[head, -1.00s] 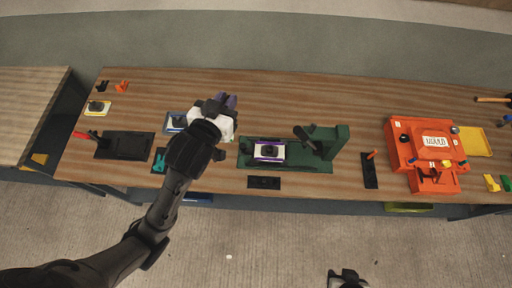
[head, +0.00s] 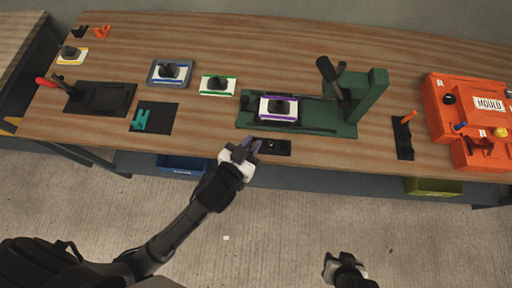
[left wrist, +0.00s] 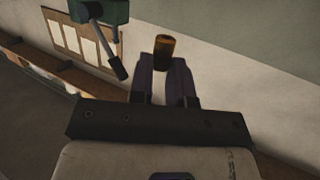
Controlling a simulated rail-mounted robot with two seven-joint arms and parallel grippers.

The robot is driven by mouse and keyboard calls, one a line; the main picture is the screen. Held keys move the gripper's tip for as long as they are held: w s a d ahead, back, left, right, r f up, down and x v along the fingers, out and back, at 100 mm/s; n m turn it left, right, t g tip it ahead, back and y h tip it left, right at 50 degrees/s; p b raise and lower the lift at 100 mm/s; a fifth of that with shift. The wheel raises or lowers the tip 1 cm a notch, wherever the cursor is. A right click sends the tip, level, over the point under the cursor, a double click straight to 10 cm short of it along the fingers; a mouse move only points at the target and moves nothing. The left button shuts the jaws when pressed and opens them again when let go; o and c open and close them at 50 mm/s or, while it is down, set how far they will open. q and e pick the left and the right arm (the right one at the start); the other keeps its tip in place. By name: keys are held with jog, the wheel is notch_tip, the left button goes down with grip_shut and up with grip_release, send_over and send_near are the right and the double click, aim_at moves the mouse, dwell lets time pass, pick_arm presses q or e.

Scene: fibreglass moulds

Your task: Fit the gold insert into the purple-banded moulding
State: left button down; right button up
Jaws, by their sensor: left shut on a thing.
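The purple-banded moulding (head: 279,107), a white block with purple edges and a dark raised centre, sits on the green press base (head: 318,126). My left gripper (head: 248,147) is at the table's front edge, below and left of the moulding and beside a small black plate (head: 280,148). In the left wrist view its two purple fingers (left wrist: 164,80) are shut on the gold insert (left wrist: 164,47), a short cylinder that sticks out past the tips. The insert is not clear in the head view. My right gripper (head: 343,262) is low in the head view, away from the table; its jaws are unclear.
The press has an upright green post (head: 366,103) and a dark lever (head: 328,71). A green-banded moulding (head: 217,86) and a blue tray (head: 152,79) with another moulding stand to the left. An orange mould unit (head: 440,100) stands right. Bare wood lies behind the press.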

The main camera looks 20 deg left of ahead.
pick_arm(q)
notch_tip(320, 180, down, 6)
jog(key=s+d+b, duration=0.1)
jog(key=d+b, duration=0.2)
jog(key=d, duration=0.1)
jog(key=d+r+m+h, duration=0.1)
jog(key=d, duration=0.1)
jog(key=d+r+h, duration=0.1)
jog(key=shift+d+m, duration=0.25)
jog(key=shift+m, duration=0.05)
pick_arm(e)
notch_tip(320, 180, down, 4)
jog(key=shift+d+f, duration=0.1)
pick_arm(q)
jog(key=w+a+f, duration=0.2)
jog(key=a, duration=0.1)
jog(key=w+a+f+b, duration=0.1)
jog(key=w+a+f, duration=0.1)
jog(key=a, duration=0.1)
jog(key=w+a+f, duration=0.2)
jog(key=a, duration=0.1)
jog(key=shift+w+a+f, duration=0.25)
jog(key=shift+a+f, duration=0.1)
jog(key=shift+f, duration=0.05)
jog(key=shift+f+b, duration=0.35)
jog(key=shift+f, duration=1.5)
pick_arm(e)
jog(key=shift+f, duration=1.1)
